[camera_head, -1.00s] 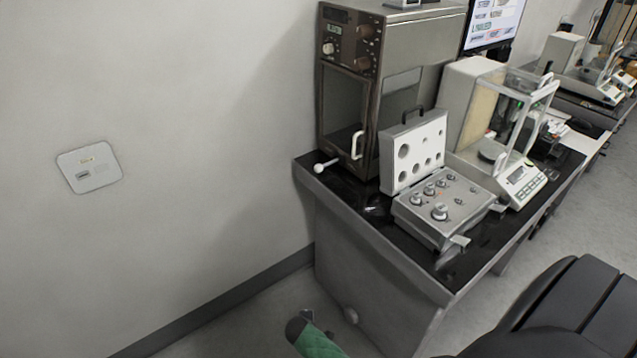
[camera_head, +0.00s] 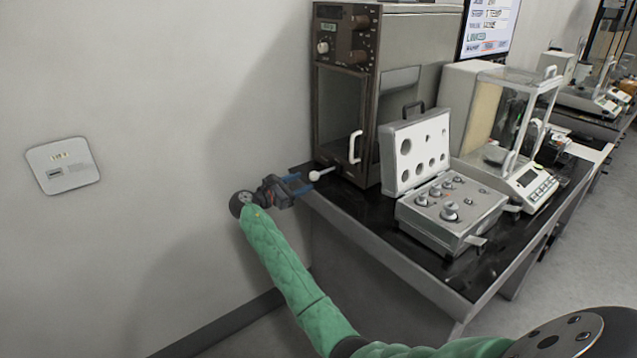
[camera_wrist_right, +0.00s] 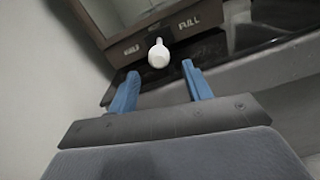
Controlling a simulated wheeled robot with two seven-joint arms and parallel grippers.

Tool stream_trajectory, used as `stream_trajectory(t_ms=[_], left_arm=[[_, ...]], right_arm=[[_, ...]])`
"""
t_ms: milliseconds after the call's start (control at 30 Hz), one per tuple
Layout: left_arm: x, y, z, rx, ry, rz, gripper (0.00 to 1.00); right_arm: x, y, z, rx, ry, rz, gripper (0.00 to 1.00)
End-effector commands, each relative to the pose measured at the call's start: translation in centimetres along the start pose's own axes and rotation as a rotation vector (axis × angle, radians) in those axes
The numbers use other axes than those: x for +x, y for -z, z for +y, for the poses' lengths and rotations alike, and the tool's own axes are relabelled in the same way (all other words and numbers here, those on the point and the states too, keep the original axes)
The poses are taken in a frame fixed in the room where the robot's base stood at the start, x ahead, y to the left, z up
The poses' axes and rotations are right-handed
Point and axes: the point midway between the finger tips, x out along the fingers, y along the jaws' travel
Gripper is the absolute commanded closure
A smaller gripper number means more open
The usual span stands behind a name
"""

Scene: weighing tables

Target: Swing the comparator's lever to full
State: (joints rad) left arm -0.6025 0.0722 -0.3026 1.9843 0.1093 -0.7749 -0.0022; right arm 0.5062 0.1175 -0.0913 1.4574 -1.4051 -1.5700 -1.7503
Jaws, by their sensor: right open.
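The comparator (camera_head: 345,110) is a tall brown and grey cabinet at the back left of the black bench. Its lever ends in a white knob (camera_head: 315,175) that sticks out at the cabinet's lower left. My right gripper (camera_head: 301,182) is open with blue fingers at the bench's left edge, just left of the knob. In the right wrist view the knob (camera_wrist_right: 158,56) lies ahead of the gap between the spread fingertips (camera_wrist_right: 160,74). The word FULL (camera_wrist_right: 189,22) is on the cabinet's base to the right of the knob. My left gripper is not in view.
An open weight case (camera_head: 450,210) stands on the bench (camera_head: 400,245) right of the comparator. A glass-cased balance (camera_head: 525,185) stands beyond it. The wall with a white plate (camera_head: 63,166) is close on the left.

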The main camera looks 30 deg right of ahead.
Motion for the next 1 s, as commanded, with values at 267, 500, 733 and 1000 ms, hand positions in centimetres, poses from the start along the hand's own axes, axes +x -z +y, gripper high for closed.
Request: stream_trajectory(t_ms=[267, 500, 733, 1000], left_arm=[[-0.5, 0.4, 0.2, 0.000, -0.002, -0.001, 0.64], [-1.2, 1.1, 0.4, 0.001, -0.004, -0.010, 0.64], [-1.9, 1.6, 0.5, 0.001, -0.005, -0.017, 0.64], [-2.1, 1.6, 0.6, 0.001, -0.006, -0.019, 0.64]], right_arm=[[1.6, -0.6, 0.1, -0.007, 0.008, -0.011, 0.51], [4.9, -0.7, 0.0, -0.006, 0.008, -0.010, 0.51], [7.5, -0.6, 0.0, -0.007, 0.008, -0.009, 0.51], [7.9, -0.5, 0.0, -0.006, 0.006, -0.008, 0.51]])
